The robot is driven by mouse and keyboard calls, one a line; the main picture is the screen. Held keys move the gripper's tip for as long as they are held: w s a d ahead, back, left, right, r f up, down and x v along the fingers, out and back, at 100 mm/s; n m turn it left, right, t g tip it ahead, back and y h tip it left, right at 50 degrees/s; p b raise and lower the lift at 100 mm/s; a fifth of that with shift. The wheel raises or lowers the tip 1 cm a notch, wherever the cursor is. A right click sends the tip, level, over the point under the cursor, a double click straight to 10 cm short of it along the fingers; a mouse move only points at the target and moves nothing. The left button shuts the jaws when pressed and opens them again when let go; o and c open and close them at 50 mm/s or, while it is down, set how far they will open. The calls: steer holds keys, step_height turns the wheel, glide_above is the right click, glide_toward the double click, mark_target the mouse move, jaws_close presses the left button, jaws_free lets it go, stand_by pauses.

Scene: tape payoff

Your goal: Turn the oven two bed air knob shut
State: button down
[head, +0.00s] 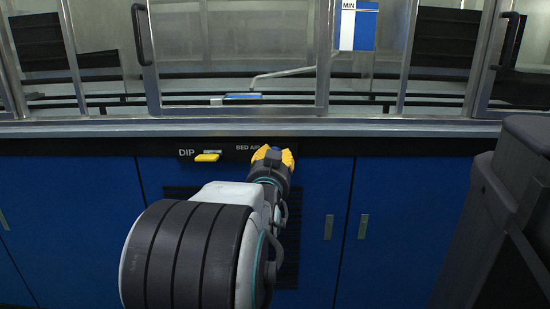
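My gripper (273,156), with yellow fingers, is at the dark control strip just below the label BED AIR (248,147). A bit of blue shows between the yellow fingers, and I cannot tell whether it is the knob or part of the gripper. The bed air knob itself is otherwise hidden behind my gripper. Whether the fingers touch or hold it cannot be made out. A yellow handle (207,157) sits on the same strip to the left, beside the label DIP (186,153).
Blue cabinet doors (400,230) with small metal handles (329,227) lie below the strip. Above is a metal ledge (420,127) and framed glass panels with black handles (141,34). A blue and white MIN gauge (357,27) shows behind the glass. A dark grey bulky object (515,200) stands close at right.

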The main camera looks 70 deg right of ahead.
steer(key=c, duration=0.9)
jaws_free()
steer(key=v, duration=1.1)
steer(key=shift+a, duration=0.35)
